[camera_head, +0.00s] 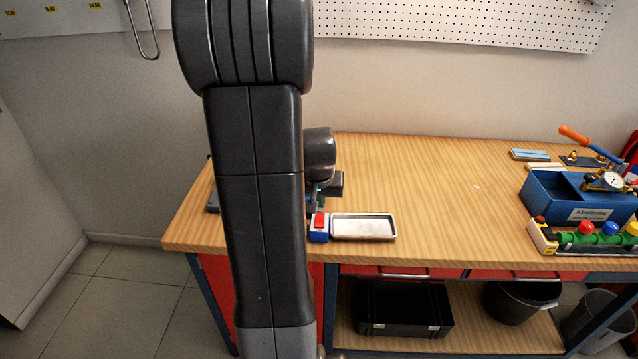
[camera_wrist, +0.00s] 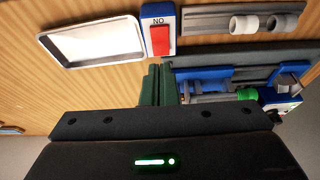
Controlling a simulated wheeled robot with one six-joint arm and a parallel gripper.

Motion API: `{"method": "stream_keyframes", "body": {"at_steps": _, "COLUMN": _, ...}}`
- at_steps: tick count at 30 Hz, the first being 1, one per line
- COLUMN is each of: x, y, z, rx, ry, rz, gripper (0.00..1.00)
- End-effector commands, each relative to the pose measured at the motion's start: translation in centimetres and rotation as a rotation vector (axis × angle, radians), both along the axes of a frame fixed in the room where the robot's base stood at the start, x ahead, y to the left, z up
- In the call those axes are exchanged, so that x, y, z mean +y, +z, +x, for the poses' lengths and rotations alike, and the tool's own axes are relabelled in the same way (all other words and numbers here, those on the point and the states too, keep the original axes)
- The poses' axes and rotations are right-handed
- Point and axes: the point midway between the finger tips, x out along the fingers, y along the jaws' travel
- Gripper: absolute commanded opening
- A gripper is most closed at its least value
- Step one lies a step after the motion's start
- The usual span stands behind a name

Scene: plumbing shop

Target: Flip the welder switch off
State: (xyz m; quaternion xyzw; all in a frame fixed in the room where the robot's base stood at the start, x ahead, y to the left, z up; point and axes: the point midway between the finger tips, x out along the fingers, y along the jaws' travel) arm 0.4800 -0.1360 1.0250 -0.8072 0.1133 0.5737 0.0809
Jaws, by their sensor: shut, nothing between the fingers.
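The welder switch is a small blue-and-white box (camera_head: 318,236) with a red rocker (camera_head: 319,221), near the front edge of the workbench. In the wrist view the red rocker (camera_wrist: 160,41) shows clearly, with an upside-down "ON" label (camera_wrist: 158,21) beside one end. Which end of the rocker is pressed I cannot tell. My gripper (camera_wrist: 158,70) is shut and empty, its dark green fingertips just short of the rocker's near end in the picture. Whether they touch it is unclear. In the head view my arm hides most of the gripper.
A shallow metal tray (camera_head: 364,227) lies right beside the switch. A rail with grey fittings (camera_wrist: 248,22) and a blue-and-green tool (camera_wrist: 210,85) lie on the switch's other side. A blue toolbox (camera_head: 560,198) and a valve manifold (camera_head: 590,240) stand at the right. The bench (camera_head: 440,185) middle is clear.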

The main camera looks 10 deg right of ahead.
Motion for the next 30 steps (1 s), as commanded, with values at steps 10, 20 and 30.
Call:
{"method": "stream_keyframes", "body": {"at_steps": 10, "x": 0.5, "y": 5.1, "z": -1.7, "rx": -0.005, "ry": 0.001, "rz": -0.001, "gripper": 0.0}}
{"method": "stream_keyframes", "body": {"at_steps": 20, "x": 0.7, "y": 7.0, "z": -2.4, "rx": -0.001, "ry": 0.001, "rz": -0.001, "gripper": 0.0}}
{"method": "stream_keyframes", "body": {"at_steps": 30, "x": 0.6, "y": 6.9, "z": -2.3, "rx": -0.002, "ry": 0.0, "rz": -0.001, "gripper": 0.0}}
